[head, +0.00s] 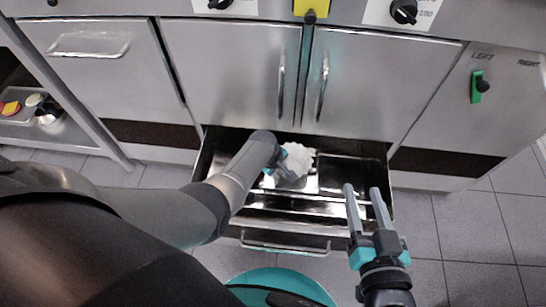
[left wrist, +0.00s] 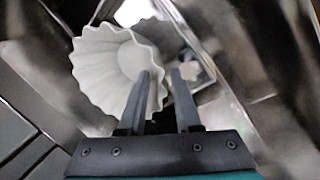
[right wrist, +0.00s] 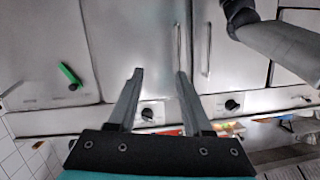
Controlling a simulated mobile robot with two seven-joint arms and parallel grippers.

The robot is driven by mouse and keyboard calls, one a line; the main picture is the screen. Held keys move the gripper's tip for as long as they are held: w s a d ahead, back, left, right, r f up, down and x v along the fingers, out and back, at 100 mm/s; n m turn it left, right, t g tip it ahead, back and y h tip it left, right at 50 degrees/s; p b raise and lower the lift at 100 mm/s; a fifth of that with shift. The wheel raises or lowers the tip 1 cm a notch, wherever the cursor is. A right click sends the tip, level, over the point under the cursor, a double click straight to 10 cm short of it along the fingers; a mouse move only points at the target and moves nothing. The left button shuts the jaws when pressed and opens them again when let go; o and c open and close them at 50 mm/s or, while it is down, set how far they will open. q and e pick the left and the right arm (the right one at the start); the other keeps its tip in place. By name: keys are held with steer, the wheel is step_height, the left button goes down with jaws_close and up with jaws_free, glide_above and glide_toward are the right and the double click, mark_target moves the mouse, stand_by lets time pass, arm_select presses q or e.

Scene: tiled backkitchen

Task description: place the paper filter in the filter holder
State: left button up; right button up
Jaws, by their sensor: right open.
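The white fluted paper filter (head: 299,157) is in the open drawer, near its middle. It also shows large in the left wrist view (left wrist: 100,58), tilted with its open side toward the camera. My left gripper (head: 277,170) is down at the drawer beside the filter. In the left wrist view its fingers (left wrist: 162,72) have a narrow gap, and one finger overlaps the filter's rim; I cannot tell whether they grip it. My right gripper (head: 362,190) is open and empty, to the right, above the drawer's front right corner. I cannot make out a filter holder.
The metal drawer (head: 287,247) is pulled out below closed cabinet doors (head: 240,75). A shelf at the far left holds a tray (head: 22,115) with small items. Black knobs (head: 404,11) line the panel above. Tiled floor (head: 470,225) is clear on the right.

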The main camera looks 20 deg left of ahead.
arm_select(q)
steer(key=shift+s+r+p, duration=0.2)
steer(key=shift+r+p, duration=0.25)
steer(key=shift+r, duration=0.15)
steer(key=shift+s+a+r+p, duration=0.1)
steer(key=shift+r+p, duration=0.35)
steer(key=shift+p, duration=0.05)
steer(key=shift+p+v, duration=0.75)
steer(key=shift+v, duration=0.1)
arm_select(e)
steer(key=s+d+f+g+h+p, duration=0.1)
steer(key=s+d+g+h, duration=0.35)
steer(key=d+g, duration=0.4)
arm_select(q)
steer(key=d+p+v, duration=0.1)
steer(key=p+v, duration=0.4)
steer(key=v, duration=0.2)
steer(key=s+r+m, duration=0.3)
steer(key=s+m, duration=0.5)
steer(key=s, duration=0.1)
steer(key=s+r+m+y, duration=0.1)
steer(key=s+r+m, duration=0.3)
steer(key=s+m, duration=0.4)
steer(key=shift+s+d, duration=0.15)
steer(key=shift+s, duration=0.25)
arm_select(e)
step_height(320, 180, down, 9)
steer(key=s+d+g, duration=0.1)
steer(key=s+g, duration=0.1)
steer(key=shift+d+h, duration=0.35)
